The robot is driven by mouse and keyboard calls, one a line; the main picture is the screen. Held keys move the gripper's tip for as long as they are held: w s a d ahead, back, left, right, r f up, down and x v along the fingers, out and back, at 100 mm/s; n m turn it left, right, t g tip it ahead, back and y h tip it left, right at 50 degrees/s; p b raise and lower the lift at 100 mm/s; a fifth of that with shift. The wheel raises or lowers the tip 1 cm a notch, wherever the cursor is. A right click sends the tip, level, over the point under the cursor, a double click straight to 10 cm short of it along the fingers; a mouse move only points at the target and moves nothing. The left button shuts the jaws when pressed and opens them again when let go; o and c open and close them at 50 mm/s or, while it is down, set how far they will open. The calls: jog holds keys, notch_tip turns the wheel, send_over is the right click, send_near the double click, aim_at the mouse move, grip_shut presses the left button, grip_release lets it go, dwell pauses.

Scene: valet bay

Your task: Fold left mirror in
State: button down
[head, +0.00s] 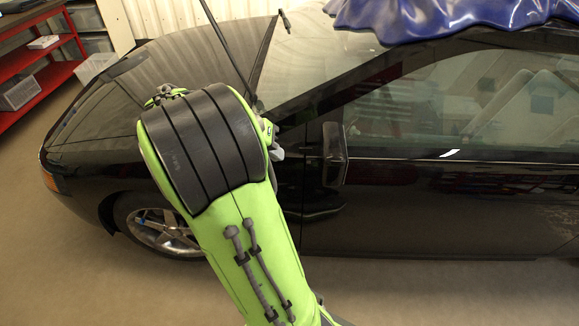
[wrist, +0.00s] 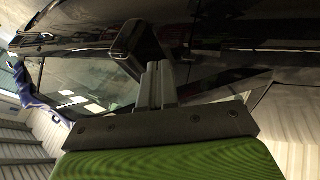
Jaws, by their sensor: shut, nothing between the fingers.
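The black car (head: 420,215) stands side-on across the head view. Its left mirror (head: 335,155) is a dark housing at the front corner of the door window. In the wrist view the mirror (wrist: 125,42) stands out from the car body just beyond my fingertips. My gripper (wrist: 157,68) is shut and empty, with its two grey fingers together and pointing at the area beside the mirror. In the head view my green and black arm hides most of the gripper; a small grey part shows left of the mirror. I cannot tell whether the fingers touch the mirror.
A shiny blue cloth (head: 430,14) lies on the car roof. A red shelf unit (head: 45,75) with bins stands at the far left. The floor (head: 400,290) along the near side of the car is clear.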

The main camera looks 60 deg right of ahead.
aim_at(331, 151)
jog(key=s+d+f+b, duration=0.3)
jog(key=s+d+f, duration=0.3)
jog(key=d+f, duration=0.1)
jog(key=shift+s+d+f, duration=0.15)
jog(key=shift+d+f, duration=0.05)
jog(key=shift+f, duration=0.3)
jog(key=shift+b, duration=0.3)
